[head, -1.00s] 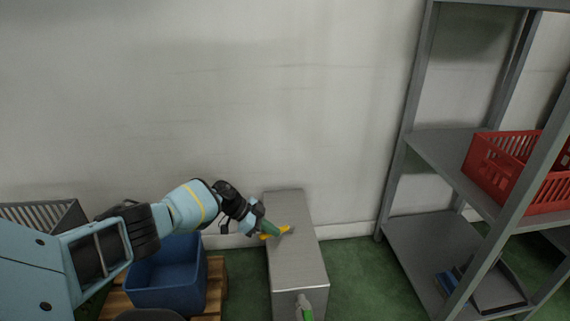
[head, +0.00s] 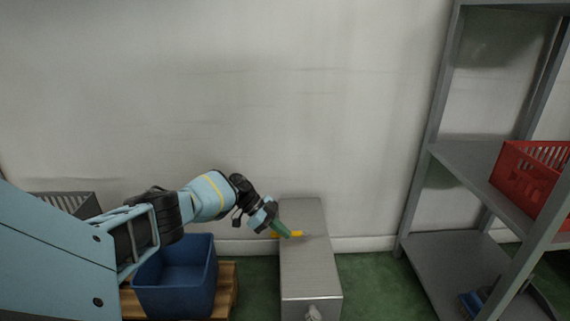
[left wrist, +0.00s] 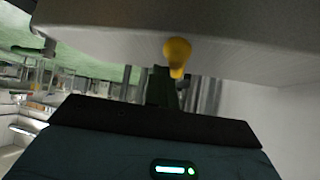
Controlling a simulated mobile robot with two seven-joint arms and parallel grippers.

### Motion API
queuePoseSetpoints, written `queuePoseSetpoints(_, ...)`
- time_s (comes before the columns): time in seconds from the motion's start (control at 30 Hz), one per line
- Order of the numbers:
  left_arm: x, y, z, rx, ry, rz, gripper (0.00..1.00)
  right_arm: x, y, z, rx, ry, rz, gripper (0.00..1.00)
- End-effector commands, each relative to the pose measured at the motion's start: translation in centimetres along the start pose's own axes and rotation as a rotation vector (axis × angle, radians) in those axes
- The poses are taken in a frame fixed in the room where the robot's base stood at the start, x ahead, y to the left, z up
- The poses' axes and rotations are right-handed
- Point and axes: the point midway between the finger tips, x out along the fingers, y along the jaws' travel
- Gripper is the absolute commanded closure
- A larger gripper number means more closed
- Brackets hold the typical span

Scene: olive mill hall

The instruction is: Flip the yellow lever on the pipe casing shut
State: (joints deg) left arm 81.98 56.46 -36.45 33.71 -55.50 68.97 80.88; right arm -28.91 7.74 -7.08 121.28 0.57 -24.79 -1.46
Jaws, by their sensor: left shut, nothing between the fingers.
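The pipe casing (head: 312,275) is a long grey metal box below the wall, right of the blue crate. In the left wrist view the lever's rounded yellow end (left wrist: 177,54) shows just beyond the dark fingers (left wrist: 161,86), close to the grey casing surface (left wrist: 120,40). My right gripper is not in view.
A blue crate (head: 178,297) stands on a wooden pallet (head: 229,290) left of the casing, under my left arm. A grey metal shelf (head: 440,250) with a red crate (head: 525,182) stands at the right. Green floor (head: 375,285) is clear between casing and shelf.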

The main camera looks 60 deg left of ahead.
Motion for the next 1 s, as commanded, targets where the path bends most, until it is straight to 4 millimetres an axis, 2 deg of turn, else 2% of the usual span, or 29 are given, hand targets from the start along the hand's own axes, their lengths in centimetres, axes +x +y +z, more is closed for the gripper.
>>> queuePoseSetpoints(0.03,-0.4,-0.6,0.0,0.0,-0.002,-0.025,1.0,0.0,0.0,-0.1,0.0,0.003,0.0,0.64)
queuePoseSetpoints(0.37,-0.8,-0.7,-0.1,-0.001,-0.002,-0.028,1.0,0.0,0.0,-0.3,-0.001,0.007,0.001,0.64)
queuePoseSetpoints(0.8,-6.7,-0.2,-0.2,0.0,-0.001,-0.011,1.0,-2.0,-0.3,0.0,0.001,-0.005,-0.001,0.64)
queuePoseSetpoints(1.0,-7.9,0.0,-0.2,0.001,-0.001,-0.004,1.0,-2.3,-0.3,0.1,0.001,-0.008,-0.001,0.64)
